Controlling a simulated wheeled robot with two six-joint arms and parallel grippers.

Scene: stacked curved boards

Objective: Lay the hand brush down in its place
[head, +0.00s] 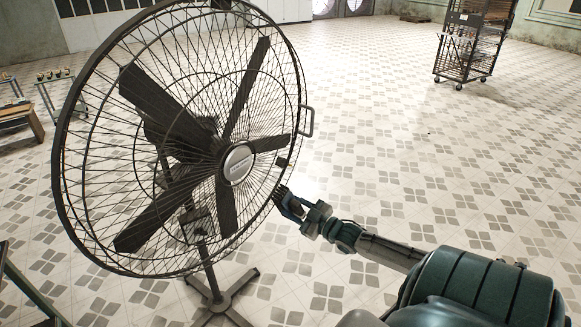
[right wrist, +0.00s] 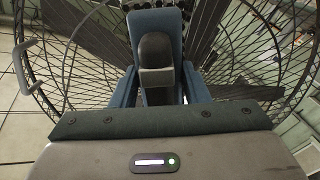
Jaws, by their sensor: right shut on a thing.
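My right gripper (head: 293,208) is at the right rim of the large fan, in the middle of the head view. It is shut on the hand brush (head: 281,193), a small dark thing at the fingertips. In the right wrist view a dark rounded piece of the brush (right wrist: 155,48) sits between the blue fingers. Much of the brush is hidden by the fingers. I cannot make out the brush's place in either view. My left gripper is not in view.
A large standing fan (head: 238,163) with a wire cage fills the left of the head view, very close to my right gripper. A wheeled rack (head: 474,40) stands far back right. A wooden bench (head: 20,117) is at far left. Tiled floor is open at right.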

